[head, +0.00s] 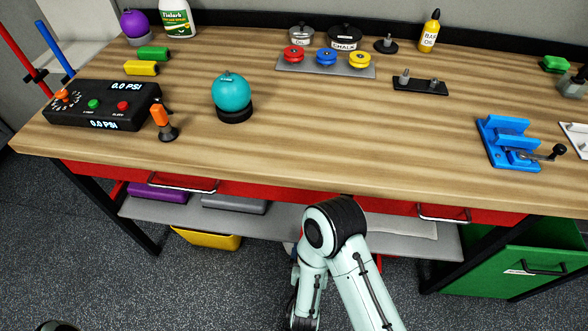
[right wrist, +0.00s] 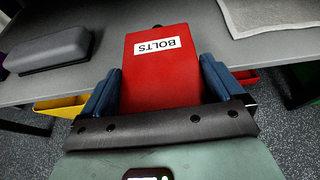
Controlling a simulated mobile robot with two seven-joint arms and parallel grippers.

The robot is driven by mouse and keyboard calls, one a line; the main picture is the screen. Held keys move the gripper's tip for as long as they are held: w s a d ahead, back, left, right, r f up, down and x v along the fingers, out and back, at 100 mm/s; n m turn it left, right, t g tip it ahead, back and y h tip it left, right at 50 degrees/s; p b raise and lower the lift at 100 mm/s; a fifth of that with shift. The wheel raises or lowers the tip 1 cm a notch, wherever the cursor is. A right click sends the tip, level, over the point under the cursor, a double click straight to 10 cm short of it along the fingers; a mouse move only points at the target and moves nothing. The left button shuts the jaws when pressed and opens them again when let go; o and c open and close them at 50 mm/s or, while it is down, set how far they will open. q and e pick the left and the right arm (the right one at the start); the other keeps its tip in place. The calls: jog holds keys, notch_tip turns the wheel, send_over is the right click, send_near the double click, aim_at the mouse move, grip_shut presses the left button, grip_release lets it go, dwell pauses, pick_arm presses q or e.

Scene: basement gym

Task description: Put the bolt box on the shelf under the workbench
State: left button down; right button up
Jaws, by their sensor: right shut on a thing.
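The bolt box (right wrist: 160,82) is red with a white BOLTS label, which reads upside down in the right wrist view. My right gripper (right wrist: 158,66) is shut on it, with a blue finger on each side. The grey shelf (head: 268,226) is under the workbench (head: 290,120). It also shows in the right wrist view (right wrist: 192,30), where the box's far part overlaps it. I cannot tell whether the box touches the shelf. In the head view my arm hides most of the gripper and box. My left gripper is not in view.
On the shelf, a grey padded block (right wrist: 48,48) lies left of the box and a grey towel-like sheet (right wrist: 272,14) lies right. A yellow bin (head: 208,240) is below the shelf; a green drawer (head: 520,265) stands right. Bare shelf shows between block and sheet.

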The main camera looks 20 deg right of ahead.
jog(key=shift+w+d, duration=0.15)
jog(key=shift+w, duration=0.15)
jog(key=r+b+x, duration=0.1)
jog(key=x, duration=0.5)
jog(key=r+b+x, duration=0.1)
jog(key=b+x, duration=0.1)
jog(key=x, duration=0.3)
jog(key=w+r+b+x, duration=0.1)
jog(key=b+x, duration=0.1)
jog(key=x, duration=0.4)
jog(key=shift+w+d+r, duration=0.1)
jog(key=shift+w+d, duration=0.25)
jog(key=shift+d, duration=0.2)
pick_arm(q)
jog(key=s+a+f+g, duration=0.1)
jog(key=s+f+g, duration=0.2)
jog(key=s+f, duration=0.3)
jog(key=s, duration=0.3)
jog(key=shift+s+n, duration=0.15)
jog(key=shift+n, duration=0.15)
pick_arm(e)
jog(key=shift+r, duration=0.1)
jog(key=o, duration=0.9)
jog(key=shift+f, duration=0.2)
jog(key=shift+r, duration=0.1)
